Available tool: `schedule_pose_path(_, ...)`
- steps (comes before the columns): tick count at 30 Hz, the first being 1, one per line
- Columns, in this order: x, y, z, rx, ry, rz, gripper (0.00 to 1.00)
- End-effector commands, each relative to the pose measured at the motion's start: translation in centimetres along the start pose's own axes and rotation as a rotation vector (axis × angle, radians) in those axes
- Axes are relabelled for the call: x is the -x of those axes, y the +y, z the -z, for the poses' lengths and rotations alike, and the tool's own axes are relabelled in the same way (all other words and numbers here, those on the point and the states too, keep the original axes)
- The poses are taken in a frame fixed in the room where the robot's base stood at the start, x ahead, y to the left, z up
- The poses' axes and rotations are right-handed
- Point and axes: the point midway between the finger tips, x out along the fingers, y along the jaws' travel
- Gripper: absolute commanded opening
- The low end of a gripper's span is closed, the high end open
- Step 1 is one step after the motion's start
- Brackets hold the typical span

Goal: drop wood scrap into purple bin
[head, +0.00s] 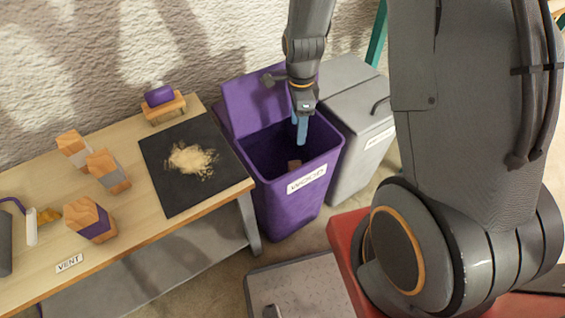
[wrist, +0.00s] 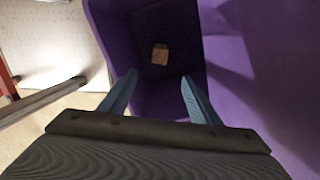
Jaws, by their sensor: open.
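The purple bin (head: 321,172) stands on the floor at the right end of the table with its lid tipped back. My gripper (head: 301,130) points down over the bin's opening. In the wrist view my gripper (wrist: 156,90) has its two blue fingers apart with nothing between them. The scrap is below the fingers and not touching them.
A grey bin (head: 362,152) with a closed lid stands right of the purple one. The table (head: 160,236) holds a dark mat (head: 172,207) with sawdust, several wood blocks (head: 108,171) and a purple item (head: 158,96) on a small stand. A grey platform (head: 300,285) lies on the floor.

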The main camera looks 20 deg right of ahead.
Motion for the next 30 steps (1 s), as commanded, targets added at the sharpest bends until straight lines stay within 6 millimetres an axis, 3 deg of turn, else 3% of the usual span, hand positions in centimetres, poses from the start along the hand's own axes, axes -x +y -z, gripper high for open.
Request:
schedule_pose_path(3, 2.3, -0.1, 0.0, 0.0, -0.001, 0.005, 0.57)
schedule_pose_path(9, 4.5, -0.1, 0.0, 0.0, 0.0, 0.002, 0.57)
schedule_pose_path(26, 5.0, 0.0, 0.0, 0.004, 0.0, 0.001, 0.57)
schedule_pose_path(30, 6.8, 1.0, 0.1, 0.103, 0.0, 0.003, 0.57)
